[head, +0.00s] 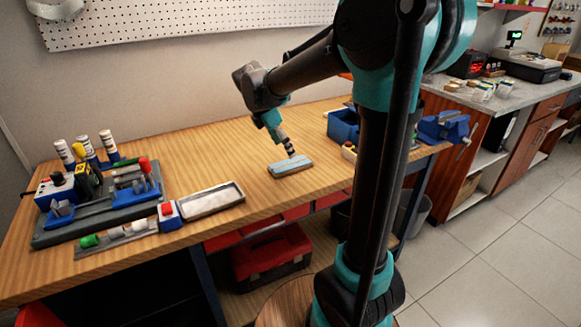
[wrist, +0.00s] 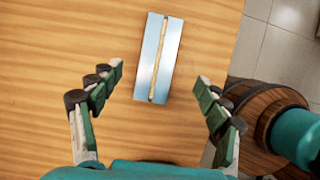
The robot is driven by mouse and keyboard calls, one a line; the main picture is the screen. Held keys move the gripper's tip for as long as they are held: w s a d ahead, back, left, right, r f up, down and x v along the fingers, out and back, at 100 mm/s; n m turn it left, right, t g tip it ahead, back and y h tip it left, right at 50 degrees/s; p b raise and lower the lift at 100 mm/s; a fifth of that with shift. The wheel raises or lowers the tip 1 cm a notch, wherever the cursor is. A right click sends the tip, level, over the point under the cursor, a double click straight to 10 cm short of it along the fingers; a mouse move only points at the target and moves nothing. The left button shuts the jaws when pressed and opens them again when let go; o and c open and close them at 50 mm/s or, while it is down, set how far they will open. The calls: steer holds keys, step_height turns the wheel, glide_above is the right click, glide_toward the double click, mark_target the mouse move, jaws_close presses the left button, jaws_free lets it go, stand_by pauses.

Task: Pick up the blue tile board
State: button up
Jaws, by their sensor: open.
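The blue tile board (head: 290,166) is a small light-blue rectangle lying flat on the wooden workbench. In the wrist view the board (wrist: 148,58) has a thin tan strip along its length and lies slightly tilted, ahead of the fingertips and between their lines. My gripper (head: 287,148) is above the board in the head view, pointing down. In the wrist view my gripper (wrist: 160,80) is open and empty, with one finger on each side and clear space to the board.
A grey tray (head: 210,200) and a tool rack (head: 105,200) stand on the left of the workbench (head: 240,150). A blue bin (head: 343,125) and a blue vise (head: 443,127) are to the right. In the wrist view a wooden barrel (wrist: 262,110) stands beyond the bench edge.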

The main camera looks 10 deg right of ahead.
mark_target(291, 165)
steer(key=shift+a+x, duration=0.15)
steer(key=shift+x, duration=1.7)
steer(key=shift+a+x, duration=0.15)
steer(key=shift+x, duration=1.65)
steer(key=shift+f, duration=0.15)
steer(key=c, duration=1.4)
steer(key=shift+w, duration=0.1)
